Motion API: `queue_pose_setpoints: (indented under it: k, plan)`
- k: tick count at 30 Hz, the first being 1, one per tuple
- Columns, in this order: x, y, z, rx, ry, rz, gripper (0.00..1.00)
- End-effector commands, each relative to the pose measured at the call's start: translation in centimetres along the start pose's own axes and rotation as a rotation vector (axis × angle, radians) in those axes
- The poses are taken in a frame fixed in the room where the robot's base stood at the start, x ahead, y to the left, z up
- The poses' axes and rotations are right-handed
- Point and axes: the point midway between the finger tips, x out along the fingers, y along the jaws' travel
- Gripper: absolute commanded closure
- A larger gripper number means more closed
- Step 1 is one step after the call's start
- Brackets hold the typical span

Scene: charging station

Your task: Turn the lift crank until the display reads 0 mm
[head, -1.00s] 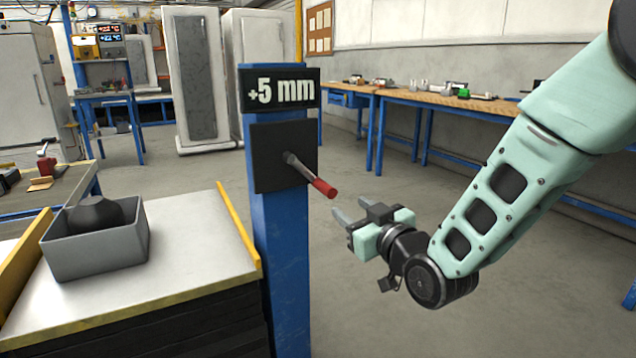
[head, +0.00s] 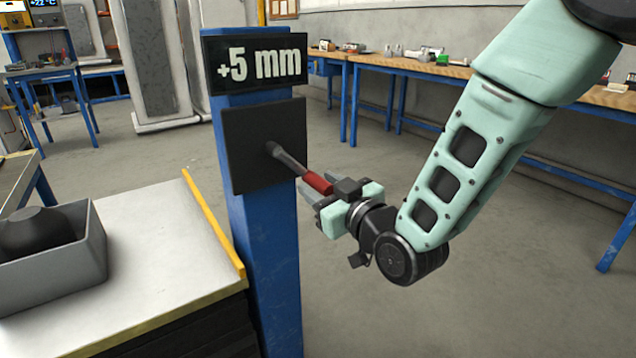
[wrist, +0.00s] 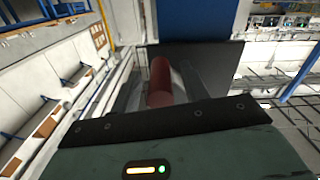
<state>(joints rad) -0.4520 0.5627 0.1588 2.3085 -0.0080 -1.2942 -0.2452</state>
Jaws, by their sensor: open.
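The lift crank (head: 289,160) is a grey arm with a red handle (head: 317,182), sticking out from a black plate (head: 240,140) on a blue post (head: 268,240). The display (head: 257,63) above it reads +5 mm. My gripper (head: 308,193) is open at the red handle, its fingers reaching toward the plate. In the wrist view the red handle (wrist: 161,82) lies between the two spread fingers, with the black plate (wrist: 215,58) behind. Whether a finger touches the handle I cannot tell.
A lift table (head: 150,265) with a yellow edge stands left of the post and bears a grey bin (head: 60,265) holding a dark object. A long workbench (head: 420,68) runs along the back wall. The floor right of the post is clear.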

Motion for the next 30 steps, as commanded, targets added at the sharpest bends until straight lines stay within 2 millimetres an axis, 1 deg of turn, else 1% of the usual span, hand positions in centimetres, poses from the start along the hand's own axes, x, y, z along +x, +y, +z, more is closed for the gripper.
queue_pose_setpoints:
  k: [4,5,6,8,9,14,18,21,24,30]
  plan:
    - [0.0,0.0,0.0,0.000,0.000,0.000,0.55]
    - [0.0,0.0,0.0,0.000,0.000,0.000,0.61]
    - [0.0,0.0,0.0,0.000,0.000,0.000,0.72]
    - [0.0,0.0,0.0,0.000,0.000,0.000,0.88]
    - [0.0,0.0,0.0,0.000,0.000,0.000,0.99]
    - [0.0,-0.1,0.2,0.014,0.000,0.000,1.00]
    - [0.0,-1.1,1.1,0.140,0.001,0.001,1.00]
    - [0.0,-2.0,1.3,0.213,0.002,-0.001,1.00]
    - [0.0,-2.5,1.3,0.212,0.001,-0.001,1.00]
    - [0.0,-2.6,1.1,0.210,-0.001,-0.002,1.00]
